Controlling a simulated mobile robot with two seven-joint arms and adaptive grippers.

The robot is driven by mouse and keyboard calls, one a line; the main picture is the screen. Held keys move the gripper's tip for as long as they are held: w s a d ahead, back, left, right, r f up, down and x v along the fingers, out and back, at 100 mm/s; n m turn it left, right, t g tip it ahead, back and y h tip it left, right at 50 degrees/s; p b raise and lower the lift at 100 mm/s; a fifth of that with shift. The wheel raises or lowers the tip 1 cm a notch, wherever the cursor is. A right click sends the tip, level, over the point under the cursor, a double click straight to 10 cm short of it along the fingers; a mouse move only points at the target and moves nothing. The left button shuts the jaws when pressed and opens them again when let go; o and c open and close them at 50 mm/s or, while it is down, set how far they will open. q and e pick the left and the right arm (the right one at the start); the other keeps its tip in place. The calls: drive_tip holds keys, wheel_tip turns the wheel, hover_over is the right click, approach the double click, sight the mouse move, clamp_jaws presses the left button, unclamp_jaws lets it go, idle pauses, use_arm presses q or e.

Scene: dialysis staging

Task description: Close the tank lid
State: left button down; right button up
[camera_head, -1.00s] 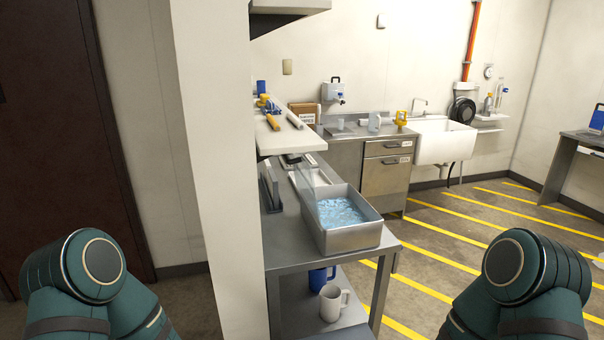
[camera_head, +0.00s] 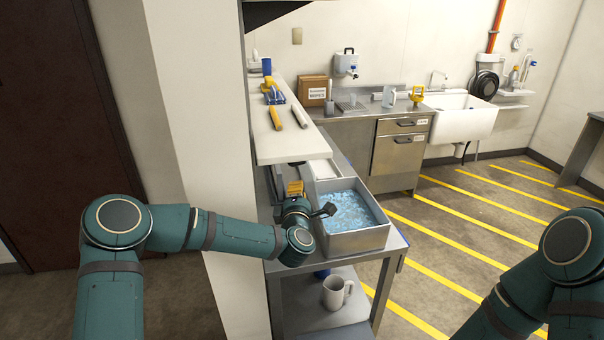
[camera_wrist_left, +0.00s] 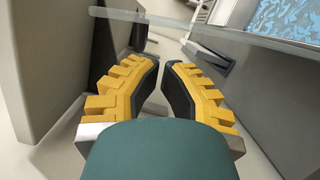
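The metal tank (camera_head: 358,241) stands on the steel bench with its top open and rippling blue water (camera_head: 350,210) showing. A clear, glass-like panel edge (camera_wrist_left: 200,28), which looks like the lid, crosses the top of the left wrist view, just beyond my fingertips. In the head view my arm hides most of that area. My left gripper (camera_head: 295,188) is at the tank's left side. In the left wrist view its yellow, black-padded fingers (camera_wrist_left: 160,65) are apart with nothing between them. My right gripper is out of view; only its arm shows at the right edge.
A white shelf (camera_head: 290,145) with tools hangs above the bench, close to my left gripper. A white pillar (camera_head: 190,110) stands left of the bench. A mug (camera_head: 337,292) sits on the lower shelf. The striped floor at right is clear.

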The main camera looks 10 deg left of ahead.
use_arm(q)
drive_tip(key=w+a, duration=0.1)
drive_tip(key=w, duration=0.6)
drive_tip(key=shift+w, duration=0.25)
drive_tip(key=shift+r, duration=0.25)
